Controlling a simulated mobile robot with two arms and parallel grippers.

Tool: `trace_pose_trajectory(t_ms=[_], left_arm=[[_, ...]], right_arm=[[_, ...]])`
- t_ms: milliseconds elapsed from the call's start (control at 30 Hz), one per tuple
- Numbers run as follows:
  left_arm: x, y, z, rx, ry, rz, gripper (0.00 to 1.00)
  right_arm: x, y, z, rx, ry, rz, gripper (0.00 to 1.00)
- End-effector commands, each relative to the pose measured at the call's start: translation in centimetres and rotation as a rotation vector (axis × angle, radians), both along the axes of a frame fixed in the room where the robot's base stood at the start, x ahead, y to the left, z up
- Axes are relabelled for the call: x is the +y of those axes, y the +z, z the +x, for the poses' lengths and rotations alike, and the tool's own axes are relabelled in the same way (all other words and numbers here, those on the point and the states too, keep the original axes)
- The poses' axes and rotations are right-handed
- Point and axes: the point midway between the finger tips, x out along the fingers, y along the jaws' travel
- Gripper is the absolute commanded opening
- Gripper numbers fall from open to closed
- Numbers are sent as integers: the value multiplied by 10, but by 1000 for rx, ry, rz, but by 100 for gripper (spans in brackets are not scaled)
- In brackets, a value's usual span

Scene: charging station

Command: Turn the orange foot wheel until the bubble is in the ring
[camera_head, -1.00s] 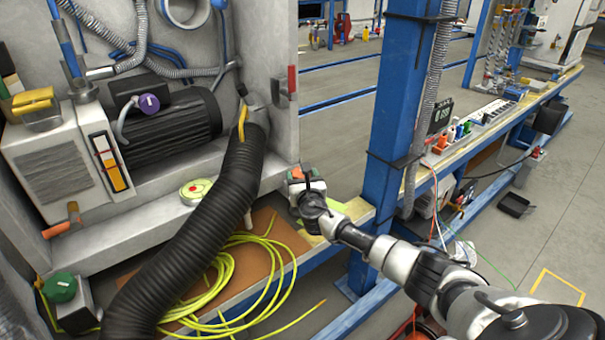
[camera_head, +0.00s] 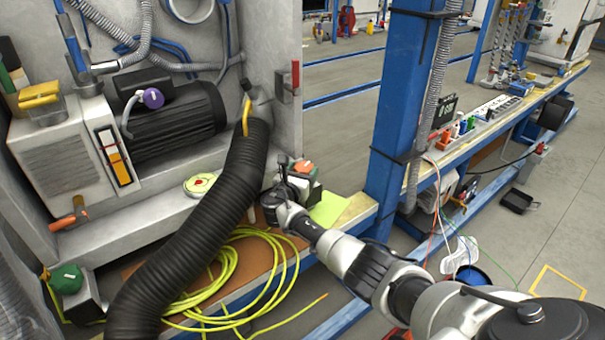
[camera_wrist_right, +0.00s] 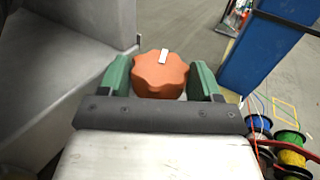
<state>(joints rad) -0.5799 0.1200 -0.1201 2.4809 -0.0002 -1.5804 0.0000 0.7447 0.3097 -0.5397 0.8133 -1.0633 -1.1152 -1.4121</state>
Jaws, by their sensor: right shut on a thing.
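The orange foot wheel (camera_wrist_right: 160,75) is a lobed knob with a white mark on top. In the right wrist view it sits between the green fingers of my right gripper (camera_wrist_right: 163,80), which is shut on it. In the head view the wheel (camera_head: 303,166) shows small at the ledge's right end, with my right gripper (camera_head: 294,174) around it. The round yellow-green level (camera_head: 200,184) lies on the grey ledge, left of the black hose. Its bubble and ring are too small to read. My left gripper is not in view.
A thick black hose (camera_head: 215,215) runs down just left of my right gripper. A yellow cable coil (camera_head: 235,270) lies below it. A blue post (camera_head: 398,110) stands to the right. A grey wall (camera_wrist_right: 75,75) is close on the left in the wrist view.

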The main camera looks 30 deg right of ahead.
Motion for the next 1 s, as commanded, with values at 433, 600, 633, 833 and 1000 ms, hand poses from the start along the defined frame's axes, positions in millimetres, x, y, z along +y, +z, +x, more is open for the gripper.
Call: trace_pose_trajectory(t_ms=[433, 600, 633, 833, 1000], left_arm=[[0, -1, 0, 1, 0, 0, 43], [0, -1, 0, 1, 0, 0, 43], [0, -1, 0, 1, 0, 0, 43], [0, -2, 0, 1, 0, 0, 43], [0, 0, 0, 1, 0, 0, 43]], right_arm=[[0, 0, 0, -1, -21, -1, 40], [0, 0, 0, -1, -21, -1, 76], [0, 0, 0, -1, -20, -1, 80], [0, 0, 0, -1, -20, -1, 88], [0, 3, 0, -1, -20, 0, 88]])
